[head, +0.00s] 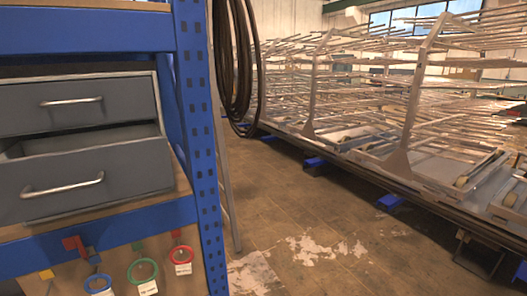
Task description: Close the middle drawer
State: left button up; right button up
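A grey drawer unit stands on a shelf at the left of the head view. Two drawers show, so I cannot tell for certain which one is the middle drawer. The upper drawer (118,94) has a metal bar handle (71,101) and looks about flush with the unit. The lower drawer (130,166) is pulled out, with its dark inside showing along the top edge. Its handle (63,187) is a similar metal bar. Neither of my grippers is in view.
A blue perforated rack post (201,150) stands just right of the drawers, with blue beams above and below. Colored rings hang under the lower beam. Black cables (231,65) hang beside the post. Metal racks (400,120) fill the right; brown floor (310,220) lies clear between.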

aim_at(40, 179)
jog(key=j+u, duration=0.15)
jog(key=u, duration=0.2)
jog(key=k+j+u, duration=0.1)
jog(key=u, duration=0.25)
jog(key=j+u, duration=0.35)
jog(key=k+l, duration=0.05)
